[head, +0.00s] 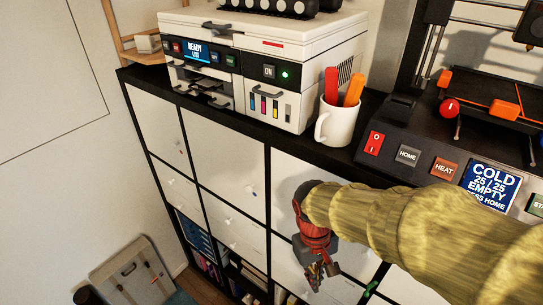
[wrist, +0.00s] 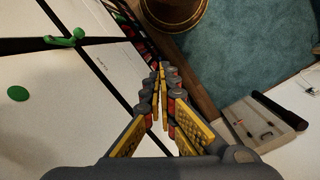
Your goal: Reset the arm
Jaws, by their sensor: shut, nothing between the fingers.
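My gripper (head: 318,276) hangs at the end of my yellow-sleeved arm, in front of the white shelf doors in the head view. It points downward. In the wrist view my gripper (wrist: 160,75) shows its yellow and grey fingers with the tips together and nothing between them. My arm reaches in from the right edge of the head view and covers part of the shelf front.
A black-framed shelf (head: 236,132) carries a white printer (head: 262,50), a white mug (head: 337,122) with red and orange tools, and a 3D printer with a control panel (head: 430,165). A case (head: 135,277) leans at the lower left. Blue-green carpet (wrist: 230,60) lies below.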

